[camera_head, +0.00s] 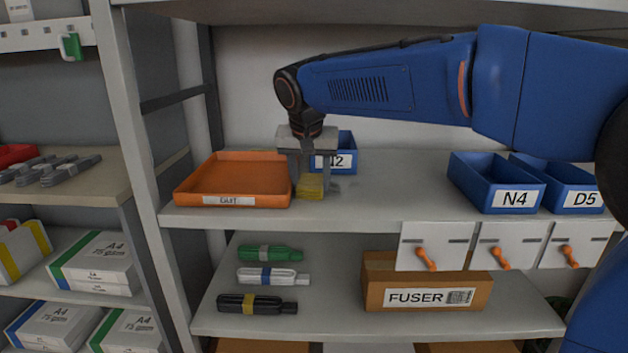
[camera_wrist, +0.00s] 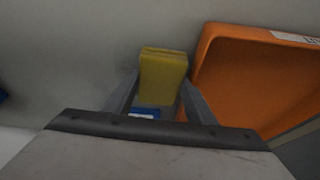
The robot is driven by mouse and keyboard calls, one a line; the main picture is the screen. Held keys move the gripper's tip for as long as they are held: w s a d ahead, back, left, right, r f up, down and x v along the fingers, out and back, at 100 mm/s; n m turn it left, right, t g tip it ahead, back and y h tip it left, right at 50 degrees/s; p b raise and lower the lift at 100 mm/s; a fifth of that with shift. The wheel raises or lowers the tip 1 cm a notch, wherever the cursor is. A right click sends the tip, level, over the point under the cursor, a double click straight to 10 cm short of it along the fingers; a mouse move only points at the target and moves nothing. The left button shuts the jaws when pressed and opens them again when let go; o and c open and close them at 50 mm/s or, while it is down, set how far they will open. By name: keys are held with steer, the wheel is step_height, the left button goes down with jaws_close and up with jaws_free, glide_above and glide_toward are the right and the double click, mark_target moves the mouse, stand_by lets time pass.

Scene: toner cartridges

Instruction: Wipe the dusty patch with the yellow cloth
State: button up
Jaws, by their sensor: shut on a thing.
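The yellow cloth (camera_head: 310,187) is a small folded block at the upper shelf, just right of the orange tray. My gripper (camera_head: 309,186) points down and is shut on the cloth, with a finger on either side. In the wrist view the yellow cloth (camera_wrist: 163,78) sits between the two grey fingertips (camera_wrist: 160,95). The cloth is at or very close to the shelf surface; I cannot tell whether it touches. I cannot make out a dusty patch in either view.
A blue bin marked N2 (camera_head: 347,160) is behind my gripper. Blue bins N4 (camera_head: 497,184) and D5 (camera_head: 567,184) stand right. The shelf (camera_head: 400,190) between is clear.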

steer(key=shift+w+d, duration=0.1)
steer(key=shift+w, duration=1.25)
steer(key=shift+d+r, duration=0.15)
steer(key=shift+d, duration=1.5)
steer(key=shift+s+d+f, duration=0.1)
steer(key=shift+d, duration=1.5)
steer(key=shift+s+d+f, duration=0.1)
steer(key=shift+d, duration=1.45)
steer(key=shift+d+r, duration=0.15)
steer(key=shift+d, duration=1.9)
step_height(320, 180, up, 6)
steer(key=shift+r, duration=0.1)
